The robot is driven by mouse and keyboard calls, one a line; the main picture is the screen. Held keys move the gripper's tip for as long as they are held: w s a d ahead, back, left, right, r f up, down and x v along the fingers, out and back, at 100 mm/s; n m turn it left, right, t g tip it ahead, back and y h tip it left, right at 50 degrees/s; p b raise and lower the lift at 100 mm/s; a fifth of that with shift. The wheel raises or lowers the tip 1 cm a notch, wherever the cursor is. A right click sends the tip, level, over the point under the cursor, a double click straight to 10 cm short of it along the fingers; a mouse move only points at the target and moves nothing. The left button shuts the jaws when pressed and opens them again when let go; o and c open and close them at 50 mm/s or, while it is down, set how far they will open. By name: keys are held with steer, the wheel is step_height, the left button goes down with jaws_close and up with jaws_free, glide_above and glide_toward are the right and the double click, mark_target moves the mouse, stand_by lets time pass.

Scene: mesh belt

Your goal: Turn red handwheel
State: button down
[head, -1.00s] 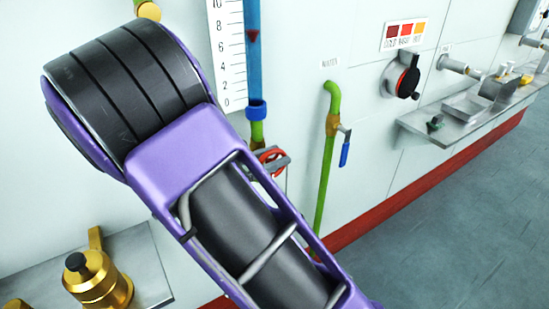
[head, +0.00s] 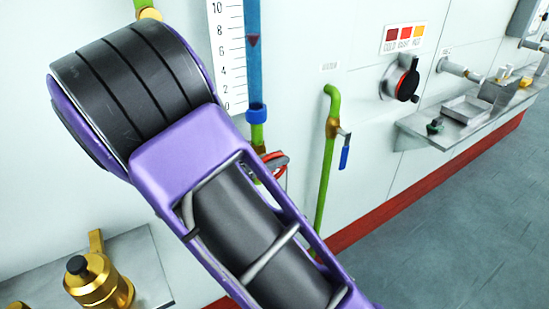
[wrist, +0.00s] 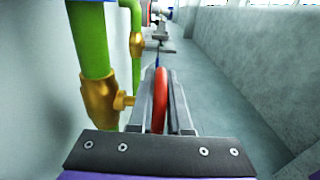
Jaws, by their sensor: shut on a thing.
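The red handwheel (head: 277,163) shows partly in the head view, behind my arm and below the blue and green pipe. In the wrist view the handwheel (wrist: 160,104) is edge-on between the two grey fingers of my gripper (wrist: 161,92). The fingers are shut on its rim, one on each side. A brass valve body (wrist: 100,97) on the green pipe (wrist: 90,40) stands just left of the fingers, with its stem pointing toward the wheel. My arm hides part of the wheel and the gripper in the head view.
A thinner green pipe with a blue-handled tap (head: 344,155) stands right of the wheel. A black dial (head: 406,85) and a metal shelf (head: 450,130) are farther right on the wall. A brass canister (head: 98,282) sits at lower left. The floor (head: 470,215) at right is clear.

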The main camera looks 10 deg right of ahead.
steer(key=p, duration=0.1)
steer(key=y+p, duration=0.1)
steer(key=shift+d+r+g+p, duration=0.15)
steer(key=shift+r+g+p, duration=0.15)
steer(key=shift+r, duration=0.1)
steer(key=y+p, duration=0.1)
steer(key=p, duration=0.1)
steer(key=y+p, duration=0.1)
steer(key=shift+d+f+g+y+p, duration=0.15)
steer(key=shift+d+g+y+p, duration=0.05)
steer(key=shift+g+y+p, duration=0.15)
steer(key=shift+w+f+y+p, duration=0.1)
steer(key=shift+f+y+p, duration=0.2)
steer(key=shift+y+p, duration=0.35)
steer(key=shift+f+g, duration=0.25)
steer(key=shift+f, duration=0.05)
steer(key=c, duration=0.9)
jaws_free()
steer(key=shift+o, duration=0.2)
steer(key=shift+r, duration=0.1)
steer(key=p+v, duration=0.1)
steer(key=v, duration=1.6)
steer(key=shift+r, duration=0.25)
